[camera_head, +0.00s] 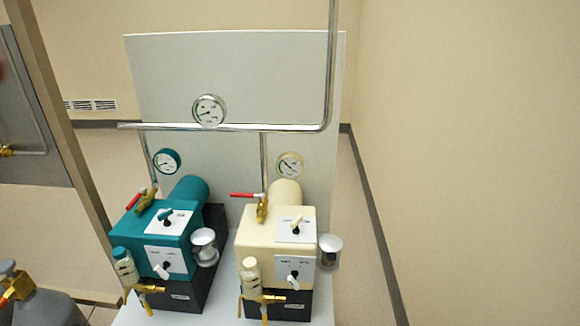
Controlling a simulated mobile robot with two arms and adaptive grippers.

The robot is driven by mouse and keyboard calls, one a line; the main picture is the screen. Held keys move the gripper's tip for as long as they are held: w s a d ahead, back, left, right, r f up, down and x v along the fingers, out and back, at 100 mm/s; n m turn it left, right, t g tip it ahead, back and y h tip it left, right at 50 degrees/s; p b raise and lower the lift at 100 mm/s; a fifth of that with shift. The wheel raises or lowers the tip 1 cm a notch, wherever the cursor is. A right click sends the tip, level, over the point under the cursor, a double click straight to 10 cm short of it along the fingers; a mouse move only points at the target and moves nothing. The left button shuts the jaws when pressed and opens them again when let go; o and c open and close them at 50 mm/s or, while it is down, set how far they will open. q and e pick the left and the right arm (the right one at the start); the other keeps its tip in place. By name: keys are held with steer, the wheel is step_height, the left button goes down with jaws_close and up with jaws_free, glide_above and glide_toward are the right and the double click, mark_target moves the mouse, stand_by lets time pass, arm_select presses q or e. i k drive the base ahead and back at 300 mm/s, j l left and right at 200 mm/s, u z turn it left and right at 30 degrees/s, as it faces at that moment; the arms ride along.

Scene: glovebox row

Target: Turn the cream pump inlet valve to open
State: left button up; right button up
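The cream pump (277,235) stands on a white bench at the lower middle, with a dark base under it. Its inlet valve (262,208) is a brass body on top at the left, under a vertical pipe. The valve's red lever handle (243,195) points left, roughly level and crosswise to the pipe. A cream-rimmed gauge (290,165) is behind the pump. Neither of my grippers is in view.
A teal pump (165,234) with its own red-handled brass valve (147,199) stands close on the left. A steel pipe (280,128) with a gauge (208,110) runs above both. A grey cylinder (45,305) is at lower left. Floor right of the bench is clear.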

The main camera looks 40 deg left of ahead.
mark_target(261, 196)
steer(key=i+j+u, duration=0.1)
steer(key=j+u, duration=0.25)
steer(key=i+j+u, duration=0.15)
steer(key=j+u, duration=0.2)
steer(key=i+j+u, duration=0.2)
steer(key=u, duration=0.15)
steer(key=k+u, duration=0.25)
steer(key=k, duration=0.15)
steer(key=k+j+u, duration=0.1)
steer(key=k+u, duration=0.2)
steer(key=i, duration=0.35)
